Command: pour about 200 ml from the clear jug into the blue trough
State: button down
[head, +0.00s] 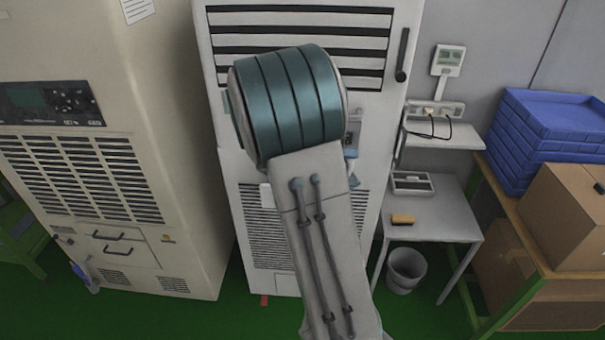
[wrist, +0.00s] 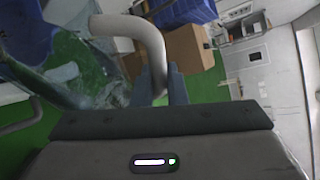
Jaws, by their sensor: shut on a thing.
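The clear jug (wrist: 84,75) shows in the wrist view as a see-through body at the left with a thick pale curved handle (wrist: 147,35). My gripper (wrist: 163,84) is shut on this handle, its dark fingers around the handle's lower part. Much of the jug is cut off by the left picture edge, and I cannot make out the liquid level. In the head view my arm hides the gripper and most of the jug. I cannot clearly pick out the blue trough in either view.
Blue stacked trays (head: 548,128) and a cardboard box (head: 565,215) stand on a bench at the right. A small white table (head: 440,222) holds an orange item (head: 403,219); a grey bin (head: 405,270) is below. Tall cabinets stand left and behind my arm.

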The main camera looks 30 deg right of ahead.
jog(key=shift+w+a+r+n+g, duration=0.2)
jog(key=shift+w+n+g, duration=0.2)
jog(key=shift+w+n, duration=0.3)
dwell(2.8)
jog(key=s, duration=0.1)
jog(key=m+t, duration=0.1)
jog(key=s+m, duration=0.1)
jog(key=shift+s+d+f+t, duration=0.25)
jog(key=shift+s+d+t, duration=0.05)
jog(key=shift+d, duration=0.05)
jog(key=shift+r+m+y, duration=0.3)
jog(key=shift+r+m, duration=0.05)
jog(key=shift+m, duration=0.15)
jog(key=shift+s+d+r+t+b, duration=0.1)
jog(key=shift+s+r+t+b, duration=0.05)
jog(key=shift+s+t+b, duration=0.15)
jog(key=shift+w, duration=0.1)
dwell(1.0)
